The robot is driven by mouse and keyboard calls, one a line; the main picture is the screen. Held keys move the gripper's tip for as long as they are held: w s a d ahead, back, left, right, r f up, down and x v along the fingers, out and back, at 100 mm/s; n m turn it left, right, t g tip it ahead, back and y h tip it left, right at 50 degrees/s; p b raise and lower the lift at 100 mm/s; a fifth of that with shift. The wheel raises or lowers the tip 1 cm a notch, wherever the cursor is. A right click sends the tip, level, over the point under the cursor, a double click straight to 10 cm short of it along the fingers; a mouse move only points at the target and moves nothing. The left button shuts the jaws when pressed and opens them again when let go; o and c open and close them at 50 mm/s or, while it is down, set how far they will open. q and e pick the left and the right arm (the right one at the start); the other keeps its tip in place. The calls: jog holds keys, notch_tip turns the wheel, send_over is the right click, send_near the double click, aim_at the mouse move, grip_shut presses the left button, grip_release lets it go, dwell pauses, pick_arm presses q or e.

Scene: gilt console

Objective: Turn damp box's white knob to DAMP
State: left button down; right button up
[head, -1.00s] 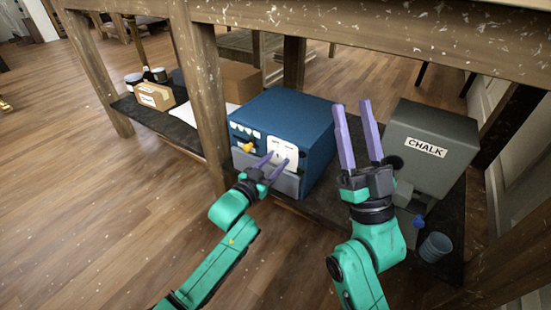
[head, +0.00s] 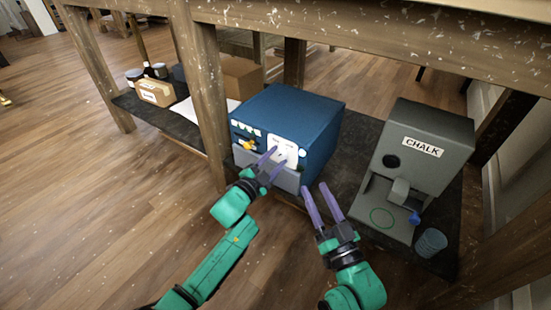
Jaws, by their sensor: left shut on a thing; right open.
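The blue box (head: 300,108), which I take to be the damp box, stands on the low shelf with its front facing me. A white panel (head: 288,145) with small, unreadable marks is on its front. A yellow-orange knob (head: 248,145) is to the panel's left. My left gripper (head: 278,156) has its purple fingers at the white panel, shut on what appears to be the white knob. The fingers mostly hide that knob, so its pointing direction cannot be read. My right gripper (head: 325,195) is open and empty, in front of the box's lower right corner.
A grey CHALK dispenser (head: 430,130) and a small ribbed cup (head: 431,242) stand right on the dark shelf (head: 350,165). A wooden table leg (head: 203,100) rises left of the blue box. The tabletop overhangs above. Cartons (head: 157,92) and jars sit far left.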

pick_arm(q)
jog(key=shift+m, duration=0.3)
jog(key=shift+c, duration=1.8)
grip_release()
jog(key=shift+s, duration=0.1)
